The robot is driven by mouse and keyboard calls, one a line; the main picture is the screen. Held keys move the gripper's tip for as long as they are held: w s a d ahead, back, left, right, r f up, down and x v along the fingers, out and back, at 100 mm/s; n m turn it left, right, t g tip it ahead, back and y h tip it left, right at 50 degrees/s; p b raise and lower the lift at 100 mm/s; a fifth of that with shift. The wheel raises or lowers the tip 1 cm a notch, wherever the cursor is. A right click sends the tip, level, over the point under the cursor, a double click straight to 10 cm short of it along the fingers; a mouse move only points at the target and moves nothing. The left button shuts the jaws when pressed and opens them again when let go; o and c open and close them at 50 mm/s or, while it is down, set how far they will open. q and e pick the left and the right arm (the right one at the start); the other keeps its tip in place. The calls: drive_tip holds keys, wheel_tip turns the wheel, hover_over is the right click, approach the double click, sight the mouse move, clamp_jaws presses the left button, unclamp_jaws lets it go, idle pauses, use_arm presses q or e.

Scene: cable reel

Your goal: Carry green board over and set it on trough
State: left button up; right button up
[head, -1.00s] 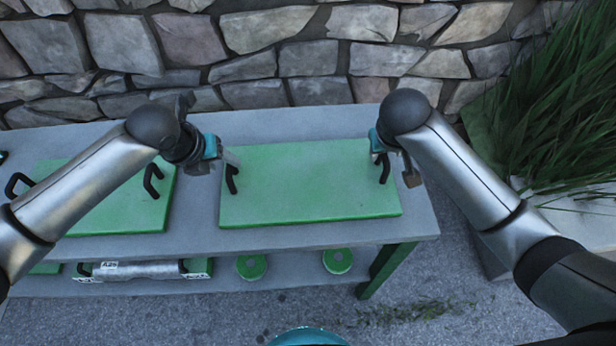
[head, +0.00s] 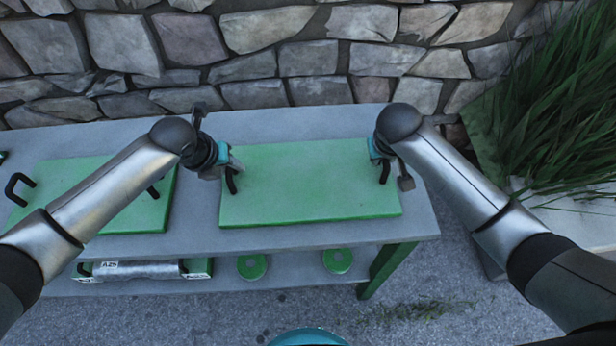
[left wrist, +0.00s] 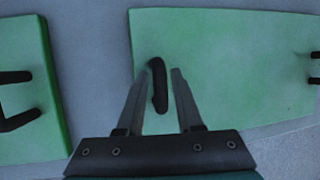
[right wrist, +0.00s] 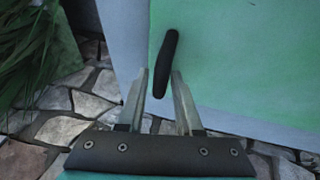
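The green board (head: 308,185), with a black handle at each end, lies flat on the grey table. My left gripper (head: 229,172) is at its left handle. In the left wrist view the fingers (left wrist: 155,85) are apart, with the black handle (left wrist: 159,86) between them. My right gripper (head: 384,165) is at the right handle. In the right wrist view its fingers (right wrist: 161,85) are open, with the handle (right wrist: 166,60) showing between and beyond the tips. I cannot make out a trough in these views.
A second green board (head: 110,205) with black handles lies on the table at the left. The lower shelf holds a grey tube (head: 137,270) marked A25 and green discs (head: 337,261). A stone wall (head: 300,60) stands behind; a grass planter (head: 560,120) stands right.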

use_arm(q)
clamp_jaws()
use_arm(e)
clamp_jaws()
use_arm(q)
drive_tip(key=shift+w+d+r, duration=0.1)
drive_tip(key=shift+d+r, duration=0.05)
use_arm(e)
drive_tip(key=shift+w+d+r, duration=0.1)
idle(0.5)
